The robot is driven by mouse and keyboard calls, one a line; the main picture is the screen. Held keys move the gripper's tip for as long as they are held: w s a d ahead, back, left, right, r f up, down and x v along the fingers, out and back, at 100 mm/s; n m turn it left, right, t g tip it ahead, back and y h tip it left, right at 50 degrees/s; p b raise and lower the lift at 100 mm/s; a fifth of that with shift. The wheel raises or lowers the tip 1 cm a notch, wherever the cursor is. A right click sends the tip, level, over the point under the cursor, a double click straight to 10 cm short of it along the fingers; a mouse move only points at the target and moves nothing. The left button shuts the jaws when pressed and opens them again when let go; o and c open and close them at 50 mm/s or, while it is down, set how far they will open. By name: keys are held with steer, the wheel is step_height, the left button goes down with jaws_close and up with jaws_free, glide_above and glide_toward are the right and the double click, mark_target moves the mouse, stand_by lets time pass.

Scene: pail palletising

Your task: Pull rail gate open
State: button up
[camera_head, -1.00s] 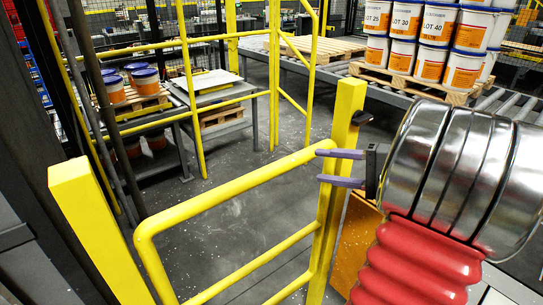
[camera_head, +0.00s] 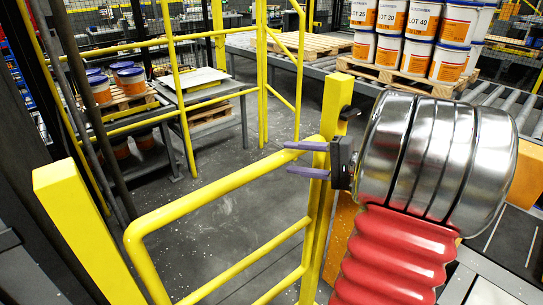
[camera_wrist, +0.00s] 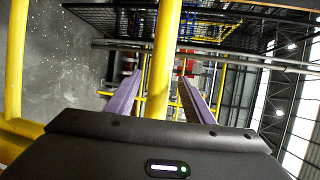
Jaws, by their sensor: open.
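The yellow rail gate (camera_head: 222,185) spans the opening between a square yellow post (camera_head: 82,225) at the left and another square yellow post (camera_head: 328,185) at the right in the head view. Its tubes slope up to the right. My gripper (camera_head: 289,158) is open, with its two purple fingers one above the other across the right end of the gate's top rail. In the wrist view, a yellow tube (camera_wrist: 163,65) stands between the two spread fingers of my gripper (camera_wrist: 160,78). I cannot tell whether either finger touches it.
Grey floor (camera_head: 225,165) lies clear beyond the gate. Pails stand on a pallet (camera_head: 128,101) at the back left, beside a table (camera_head: 205,86). Stacked labelled pails (camera_head: 410,40) stand on a roller conveyor at the back right, near an empty pallet (camera_head: 310,44).

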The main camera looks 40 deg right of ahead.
mark_target(271, 157)
steer(key=x, duration=0.7)
steer(key=shift+w+a, duration=0.2)
steer(key=shift+w, duration=0.1)
steer(key=shift+f, duration=0.1)
steer(key=shift+c, duration=0.6)
jaws_close()
steer(key=shift+f, duration=0.1)
